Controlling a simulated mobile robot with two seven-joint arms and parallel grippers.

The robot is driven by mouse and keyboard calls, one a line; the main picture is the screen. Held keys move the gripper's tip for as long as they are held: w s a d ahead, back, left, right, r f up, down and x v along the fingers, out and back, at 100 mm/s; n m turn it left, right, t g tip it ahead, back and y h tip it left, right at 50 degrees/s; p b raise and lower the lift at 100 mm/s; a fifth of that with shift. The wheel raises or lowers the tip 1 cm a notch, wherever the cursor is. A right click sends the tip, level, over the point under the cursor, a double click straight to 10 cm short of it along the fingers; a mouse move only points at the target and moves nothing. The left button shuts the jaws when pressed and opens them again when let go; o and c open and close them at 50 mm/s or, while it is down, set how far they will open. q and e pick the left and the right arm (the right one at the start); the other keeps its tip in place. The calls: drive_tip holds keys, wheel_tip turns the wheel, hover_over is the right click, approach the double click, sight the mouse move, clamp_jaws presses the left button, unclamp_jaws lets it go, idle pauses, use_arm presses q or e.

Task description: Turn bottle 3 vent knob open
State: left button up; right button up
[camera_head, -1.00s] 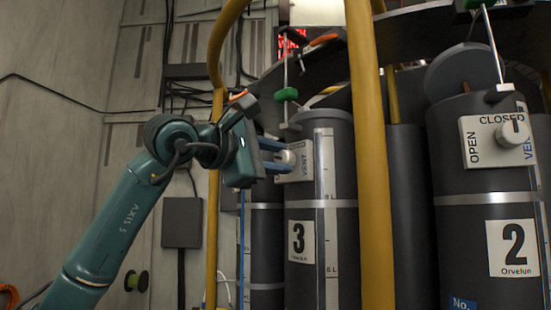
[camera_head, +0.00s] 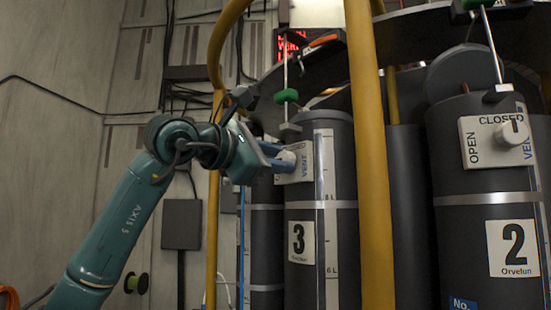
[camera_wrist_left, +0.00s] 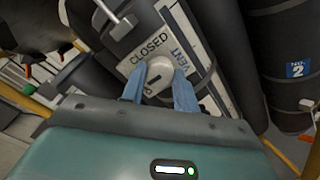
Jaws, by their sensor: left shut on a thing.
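Bottle 3 (camera_head: 320,220) is a dark grey cylinder with a "3" label, left of the thick yellow post. Its white vent plate (camera_head: 305,163) sits near the top. My left gripper (camera_head: 287,160) reaches in from the left with blue fingers on the vent knob, mostly hidden behind them in the head view. In the left wrist view the round white vent knob (camera_wrist_left: 159,75) sits between the two blue fingers (camera_wrist_left: 158,92), which are shut on it. A dark mark shows on its face. "CLOSED" is readable above it, and "VENT" to its right. My right gripper is not in view.
Bottle 2 (camera_head: 487,205) stands to the right with its own vent plate reading OPEN and CLOSED. A yellow post (camera_head: 372,160) stands just right of bottle 3, and a thinner yellow rail (camera_head: 213,200) is on the left. A green valve handle (camera_head: 286,96) is above bottle 3.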

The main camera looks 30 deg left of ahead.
use_arm(q)
drive_tip(key=o, duration=0.7)
drive_tip(key=shift+o, duration=1.4)
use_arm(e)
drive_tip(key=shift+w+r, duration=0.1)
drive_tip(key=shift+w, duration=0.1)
use_arm(q)
drive_tip(key=b+v, duration=0.3)
drive_tip(key=v, duration=1)
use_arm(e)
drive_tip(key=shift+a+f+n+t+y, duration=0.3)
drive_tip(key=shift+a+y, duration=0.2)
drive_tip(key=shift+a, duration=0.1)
use_arm(q)
drive_tip(key=shift+a, duration=0.1)
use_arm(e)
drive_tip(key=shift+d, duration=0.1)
